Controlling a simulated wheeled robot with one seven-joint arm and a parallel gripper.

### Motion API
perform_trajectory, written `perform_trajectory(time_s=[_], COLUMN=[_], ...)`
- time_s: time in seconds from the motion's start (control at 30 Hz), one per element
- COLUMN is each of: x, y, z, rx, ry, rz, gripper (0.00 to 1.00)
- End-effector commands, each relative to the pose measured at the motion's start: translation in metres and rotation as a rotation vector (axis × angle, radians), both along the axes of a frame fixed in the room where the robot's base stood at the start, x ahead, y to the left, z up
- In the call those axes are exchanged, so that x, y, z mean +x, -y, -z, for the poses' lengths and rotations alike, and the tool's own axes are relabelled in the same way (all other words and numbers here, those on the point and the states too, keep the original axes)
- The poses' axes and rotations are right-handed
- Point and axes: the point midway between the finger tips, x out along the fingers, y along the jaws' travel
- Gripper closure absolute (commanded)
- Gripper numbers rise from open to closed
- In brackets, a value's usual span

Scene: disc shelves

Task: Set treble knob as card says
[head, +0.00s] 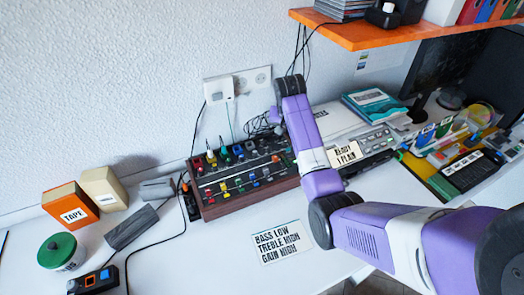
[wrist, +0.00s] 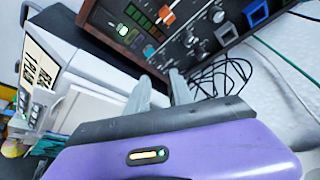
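A white card (head: 283,242) lies on the desk in front of the mixer and reads "BASS LOW TREBLE HIGH GAIN HIGH". The wood-sided mixer (head: 208,212) carries rows of coloured knobs and sliders; its labels are too small to read, so I cannot tell which is treble.
A grey device (head: 375,143) with a "READY 1 PLAIN" label stands right of the mixer. Black cables (wrist: 222,75) lie behind the mixer by the wall socket (head: 220,88). An orange shelf (head: 385,32) hangs above. An orange TAPE box (head: 70,213) is at left.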

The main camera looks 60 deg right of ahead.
Motion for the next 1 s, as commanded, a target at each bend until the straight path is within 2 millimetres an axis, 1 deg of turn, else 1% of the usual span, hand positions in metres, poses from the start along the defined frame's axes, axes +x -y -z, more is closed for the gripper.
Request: perform_trajectory(time_s=[0.13, 0.4, 0.53, 0.7, 0.97, 1.0], x=[0.0, 0.007, 0.01, 0.011, 0.012, 0.012], y=[0.006, 0.019, 0.024, 0.027, 0.027, 0.027], z=[0.011, 0.05, 0.062, 0.07, 0.071, 0.071], rx=[0.0, 0.001, 0.0, -0.001, 0.0, 0.0], ry=[-0.002, -0.003, -0.003, -0.001, 0.0, 0.0], rz=[0.003, 0.001, 0.002, 0.002, 0.001, 0.001], gripper=[0.72, 0.72, 0.72, 0.72, 0.72, 0.78])
